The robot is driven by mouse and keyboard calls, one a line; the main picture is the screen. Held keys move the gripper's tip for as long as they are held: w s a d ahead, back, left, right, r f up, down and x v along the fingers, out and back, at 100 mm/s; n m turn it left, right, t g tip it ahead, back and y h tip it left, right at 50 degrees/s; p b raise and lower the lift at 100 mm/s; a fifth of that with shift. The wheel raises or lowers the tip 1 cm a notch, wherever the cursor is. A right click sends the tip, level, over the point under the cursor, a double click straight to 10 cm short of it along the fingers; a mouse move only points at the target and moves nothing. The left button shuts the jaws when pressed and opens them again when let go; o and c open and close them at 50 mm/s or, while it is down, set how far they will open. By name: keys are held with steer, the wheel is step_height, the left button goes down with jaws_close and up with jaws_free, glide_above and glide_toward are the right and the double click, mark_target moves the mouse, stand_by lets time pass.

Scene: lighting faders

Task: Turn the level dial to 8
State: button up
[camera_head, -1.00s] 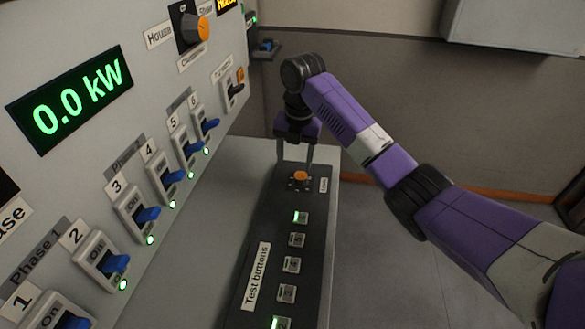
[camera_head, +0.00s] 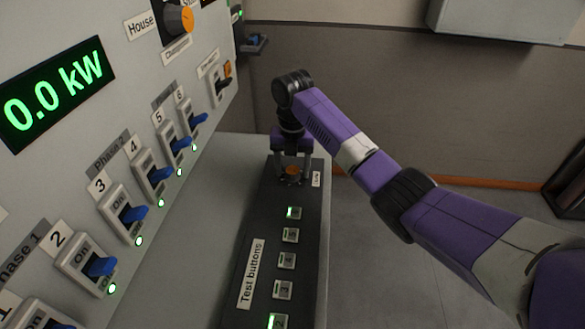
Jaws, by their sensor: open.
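The level dial is a small orange knob (camera_head: 292,173) at the far end of the dark test-button strip (camera_head: 258,218) on the grey desk. A small label (camera_head: 316,179) stands to its right; its text is too small to read. My gripper (camera_head: 292,176) points down with its fingers open, one on each side of the knob. I cannot tell whether the fingers touch it. The dial's scale and pointer are too small or hidden to read.
Several blue-levered breakers (camera_head: 133,213) line the tilted panel on the left. A green display (camera_head: 58,92) reads 0.0 kW. Several square test buttons (camera_head: 287,261) run along the strip. Floor at right is open.

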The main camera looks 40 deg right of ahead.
jaws_close()
steer(key=shift+r+m+p, duration=0.1)
steer(key=shift+m+p, duration=0.2)
steer(key=shift+p, duration=0.05)
